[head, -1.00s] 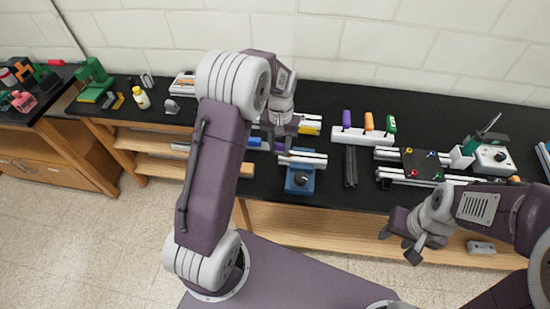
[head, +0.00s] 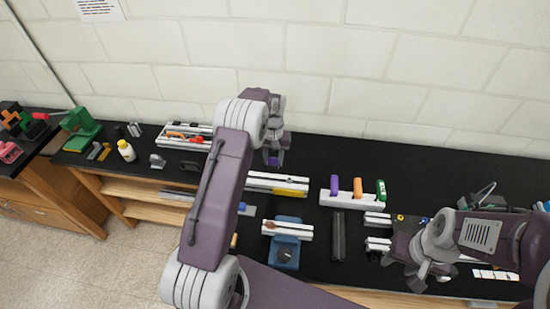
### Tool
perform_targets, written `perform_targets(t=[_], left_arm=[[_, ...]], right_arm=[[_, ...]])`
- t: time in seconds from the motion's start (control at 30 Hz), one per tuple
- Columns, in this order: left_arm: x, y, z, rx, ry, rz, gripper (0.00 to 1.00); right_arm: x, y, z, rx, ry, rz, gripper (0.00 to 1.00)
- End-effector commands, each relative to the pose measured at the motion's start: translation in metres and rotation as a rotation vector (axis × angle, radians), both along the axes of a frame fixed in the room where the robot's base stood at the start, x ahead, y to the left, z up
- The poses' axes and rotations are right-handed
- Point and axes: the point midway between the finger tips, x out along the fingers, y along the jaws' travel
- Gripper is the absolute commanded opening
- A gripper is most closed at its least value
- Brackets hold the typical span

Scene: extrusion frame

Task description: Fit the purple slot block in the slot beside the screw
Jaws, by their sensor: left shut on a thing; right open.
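My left gripper (head: 273,160) is shut on the small purple slot block (head: 274,158), mostly hidden between the fingers. It is above the back of the bench, behind the white extrusion with a yellow piece (head: 290,190). A blue vise (head: 286,256) at the front holds a short pale extrusion (head: 295,231) with a small brownish thing (head: 269,225) at its left end. I cannot tell whether that is the screw, and the slot is too small to make out. My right gripper (head: 417,283) is open and empty at the bench's front right.
A white rack (head: 351,202) holds purple, orange and green handles. A dark bar (head: 338,236) lies in front of it. The back right of the bench is clear.

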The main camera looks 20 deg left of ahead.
Motion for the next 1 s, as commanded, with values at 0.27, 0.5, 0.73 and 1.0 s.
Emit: perform_targets(t=[0.27, 0.5, 0.73, 1.0], left_arm=[[0.0, 0.0, 0.002, 0.0, -0.001, 0.0, 0.0], [-0.001, 0.0, -0.02, 0.0, 0.001, 0.0, 0.0], [0.0, 0.0, -0.048, 0.0, 0.0, 0.0, 0.0], [-0.001, 0.0, -0.058, 0.0, 0.0, 0.0, 0.0]], right_arm=[[0.0, 0.0, 0.004, 0.0, 0.0, 0.0, 0.44], [0.0, 0.0, -0.011, 0.0, 0.0, 0.0, 0.44], [0.0, 0.0, -0.029, 0.0, 0.0, 0.0, 0.44], [0.0, 0.0, -0.034, 0.0, 0.0, 0.0, 0.44]])
